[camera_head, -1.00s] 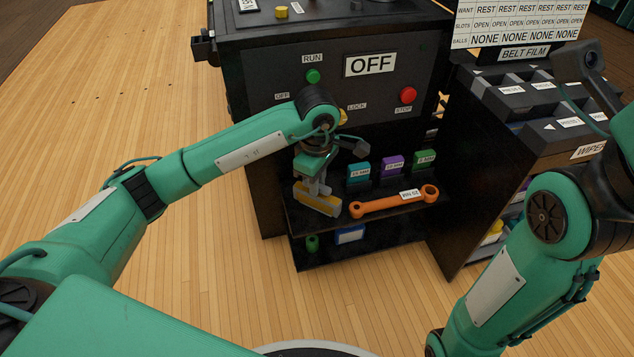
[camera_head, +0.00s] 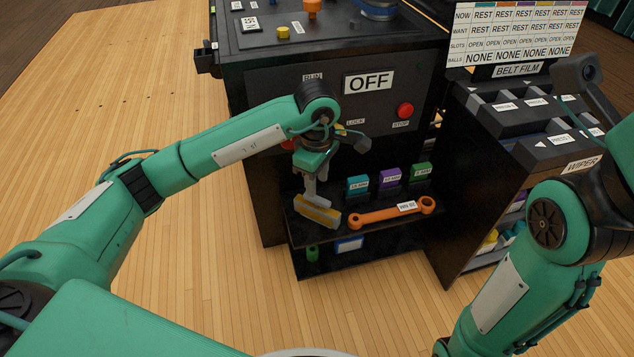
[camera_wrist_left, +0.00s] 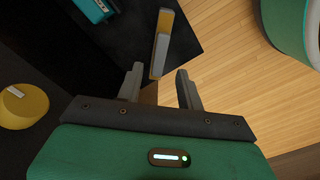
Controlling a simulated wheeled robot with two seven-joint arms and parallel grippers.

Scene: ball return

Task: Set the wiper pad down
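The wiper pad (camera_head: 317,210) is a yellow and grey block. It lies on the left end of the machine's dark front shelf (camera_head: 350,231). My left gripper (camera_head: 316,192) points down just above it. In the left wrist view the pad (camera_wrist_left: 162,42) shows beyond the fingertips, and the left gripper (camera_wrist_left: 160,85) has its fingers spread with a gap between them and the pad not clamped. My right arm comes in at the right, but its gripper is out of frame.
An orange wrench (camera_head: 392,211) lies right of the pad. Teal (camera_head: 357,185), purple (camera_head: 391,177) and green (camera_head: 421,172) blocks stand behind it. The machine panel has an OFF sign (camera_head: 368,83) and a red stop button (camera_head: 405,110). A rack labelled WIPER (camera_head: 582,164) stands at right.

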